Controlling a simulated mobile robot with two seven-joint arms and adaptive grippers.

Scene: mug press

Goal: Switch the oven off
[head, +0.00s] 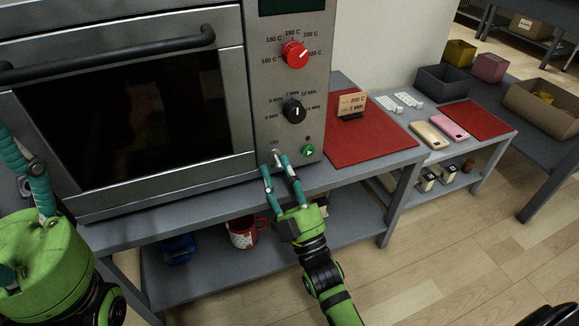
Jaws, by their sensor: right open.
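The steel oven (170,22) stands on the grey table, its dark glass door shut. Its control panel (262,85) has a red temperature knob (295,54), a black timer knob (292,111) and a green button (308,151). A small switch (275,153) sits at the lower left of the panel, under a label too small to read surely. My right gripper (276,162) is open just below and around the switch, fingertips close to the panel; contact cannot be told. My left gripper (28,180) is at the left edge in front of the oven door, partly cut off.
A red mat (365,143) with a card (352,104) reading 200 C lies right of the oven. Phones (430,135) and another red mat (478,120) are further right. A red mug (242,233) stands on the lower shelf.

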